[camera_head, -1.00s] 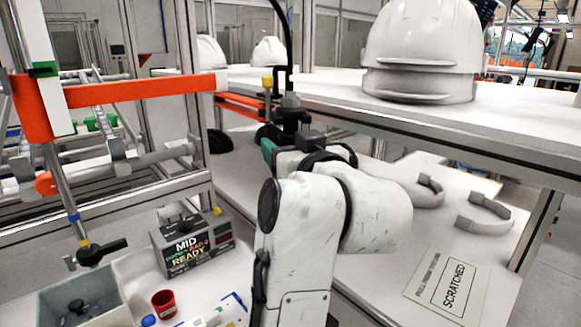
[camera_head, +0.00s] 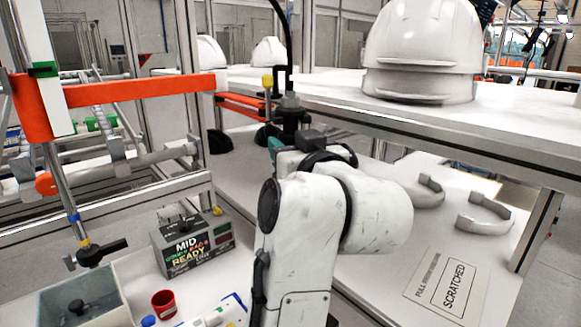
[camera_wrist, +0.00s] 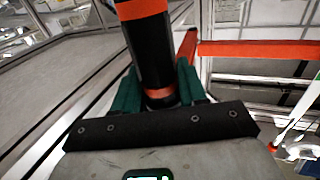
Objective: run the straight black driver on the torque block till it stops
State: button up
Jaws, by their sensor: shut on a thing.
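My gripper (camera_wrist: 158,88) has green fingers, shut on a straight black driver (camera_wrist: 151,55) with orange bands in the wrist view. The driver's far end runs out of the top of that view. In the head view the black driver (camera_head: 290,112) stands roughly upright at my gripper (camera_head: 277,146), partly hidden by my arm, with a black cable rising above it. A grey box (camera_head: 192,243) with a display reading "MID" and "READY" sits on the bench at lower left; it looks like the torque block. The driver is apart from it, up and to the right.
A second black driver (camera_head: 101,252) with an angled head hangs at left. A grey bin (camera_head: 112,300), a red cup (camera_head: 164,304) and a blue-white tool lie in front. White helmet shells (camera_head: 422,55) stand on the upper shelf. An orange rail (camera_head: 140,91) crosses at left.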

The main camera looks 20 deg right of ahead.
grip_shut()
jog(key=s+a, duration=0.1)
jog(key=s, duration=0.9)
jog(key=shift+a+p, duration=0.25)
jog(key=shift+p, duration=0.05)
jog(key=shift+w+f+b, duration=0.1)
jog(key=shift+f+b, duration=2.1)
jog(key=shift+f, duration=0.65)
jog(key=shift+f+b, duration=1.65)
jog(key=shift+f, duration=0.2)
jog(key=shift+f+b, duration=0.65)
jog(key=shift+f, duration=0.2)
